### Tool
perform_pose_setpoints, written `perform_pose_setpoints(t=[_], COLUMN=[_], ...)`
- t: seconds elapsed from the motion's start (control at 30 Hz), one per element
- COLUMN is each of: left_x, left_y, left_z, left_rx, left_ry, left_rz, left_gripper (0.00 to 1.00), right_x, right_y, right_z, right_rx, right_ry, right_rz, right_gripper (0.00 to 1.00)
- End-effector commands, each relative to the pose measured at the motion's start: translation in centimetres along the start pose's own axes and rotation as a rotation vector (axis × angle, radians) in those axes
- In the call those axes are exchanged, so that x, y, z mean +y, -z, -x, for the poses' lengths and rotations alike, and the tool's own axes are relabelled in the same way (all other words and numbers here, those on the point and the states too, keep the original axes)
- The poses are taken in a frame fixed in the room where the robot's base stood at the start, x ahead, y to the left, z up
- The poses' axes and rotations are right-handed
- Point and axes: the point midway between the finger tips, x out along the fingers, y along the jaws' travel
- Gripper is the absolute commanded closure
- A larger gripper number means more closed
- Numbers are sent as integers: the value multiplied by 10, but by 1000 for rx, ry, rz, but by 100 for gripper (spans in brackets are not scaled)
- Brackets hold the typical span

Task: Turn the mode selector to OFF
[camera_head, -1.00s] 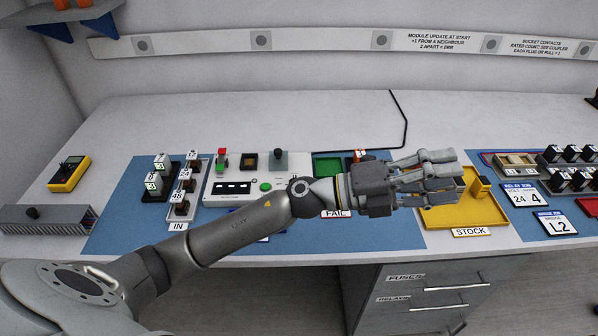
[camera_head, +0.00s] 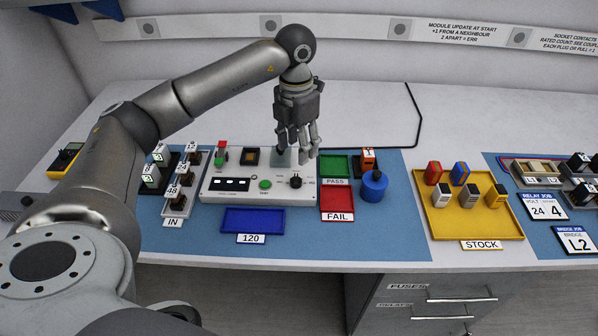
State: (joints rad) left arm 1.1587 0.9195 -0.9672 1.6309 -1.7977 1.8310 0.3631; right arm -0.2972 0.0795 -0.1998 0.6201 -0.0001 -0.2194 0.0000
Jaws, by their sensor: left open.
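A white control panel (camera_head: 220,188) stands on the blue mat. A black knob (camera_head: 295,181), which looks like the mode selector, sits at its front right; its setting and labels are too small to read. My left gripper (camera_head: 298,153) is open and points down over the panel's back right part, behind the knob and apart from it in the picture. Its fingers partly hide a grey base plate there. My right gripper is not in view.
The panel also bears a green button (camera_head: 265,184), a dark display (camera_head: 231,184) and a red-and-green part (camera_head: 221,152). Close by on the right are a green PASS tray (camera_head: 335,168), a red FAIL tray (camera_head: 337,203) and a blue cylinder (camera_head: 374,187). A blue tray (camera_head: 253,221) lies in front.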

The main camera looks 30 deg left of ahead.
Motion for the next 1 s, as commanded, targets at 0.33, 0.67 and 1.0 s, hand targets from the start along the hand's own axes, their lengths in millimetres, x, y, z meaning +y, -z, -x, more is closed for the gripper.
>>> perform_pose_setpoints(t=[0.33, 0.67, 1.0], left_x=[6, 7, 6], left_y=[4, 4, 4], left_z=[-39, -94, -106], left_rx=[17, 13, 11], left_ry=[-17, -16, -15], left_rz=[10, 9, 7], left_gripper=[50, 50, 50], right_x=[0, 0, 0], right_y=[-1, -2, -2], right_z=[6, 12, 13], right_rx=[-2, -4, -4], right_ry=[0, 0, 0], right_rz=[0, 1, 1], right_gripper=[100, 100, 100])
